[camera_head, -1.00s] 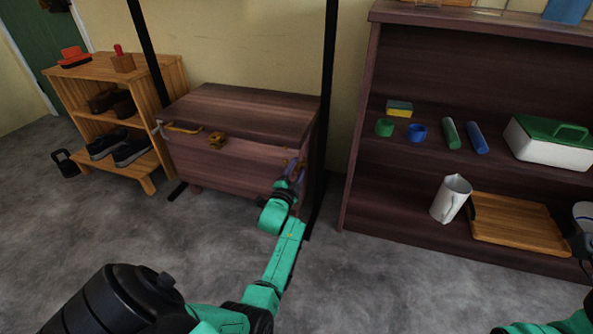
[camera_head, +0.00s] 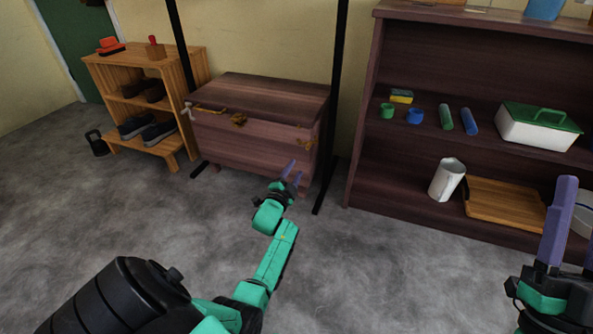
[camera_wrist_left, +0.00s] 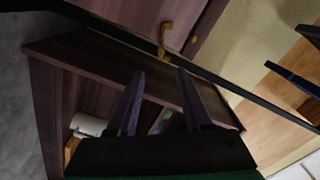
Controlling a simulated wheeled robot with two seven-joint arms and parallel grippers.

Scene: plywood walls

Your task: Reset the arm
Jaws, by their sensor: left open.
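My left arm reaches forward over the floor in the head view. Its gripper (camera_head: 293,174) is open and empty, with its purple fingers in front of the lower right end of the dark wooden chest (camera_head: 262,146). The left wrist view shows the same two fingers (camera_wrist_left: 160,76) parted, with nothing between them. My right gripper (camera_head: 568,225) stands at the right edge of the head view, fingers pointing up. Its two purple fingers are apart, one partly cut off by the frame, and I see nothing held between them.
A dark shelf (camera_head: 362,150) on the right holds a jug (camera_head: 446,180), a wooden board (camera_head: 503,206), a green-lidded box (camera_head: 537,128) and small items. A light wooden rack (camera_head: 181,144) with shoes stands left. Black posts (camera_head: 337,95) flank the chest. Grey floor (camera_head: 390,270) is open.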

